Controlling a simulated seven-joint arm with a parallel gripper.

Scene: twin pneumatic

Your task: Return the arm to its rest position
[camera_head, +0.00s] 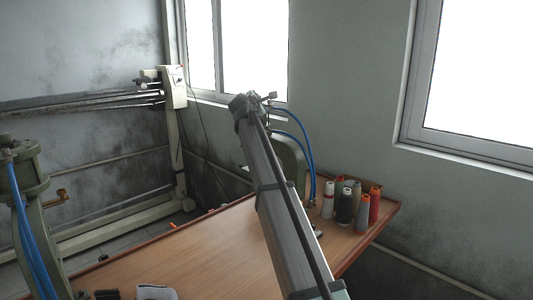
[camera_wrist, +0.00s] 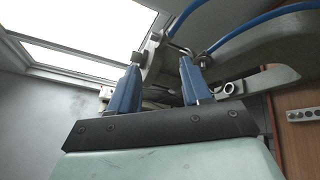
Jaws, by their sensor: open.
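My gripper (camera_wrist: 161,64) shows in the wrist view with its two blue fingers spread apart. Nothing is clearly held between them. A curved metal fitting and the pale green machine body (camera_wrist: 260,45) with a blue hose appear beyond and to the right of the fingertips; whether they touch is not clear. In the head view my long grey arm (camera_head: 283,215) reaches up from the bottom over the wooden table (camera_head: 190,258). It partly hides the green machine (camera_head: 291,155) with blue hoses. My fingers cannot be made out in the head view.
Several thread spools (camera_head: 345,206) stand at the table's right rear corner. Another green machine (camera_head: 27,190) with blue hoses is at the left edge. A white and dark item (camera_head: 156,292) lies at the table's front. A cream metal frame (camera_head: 174,88) stands by the wall. The table's left-middle is clear.

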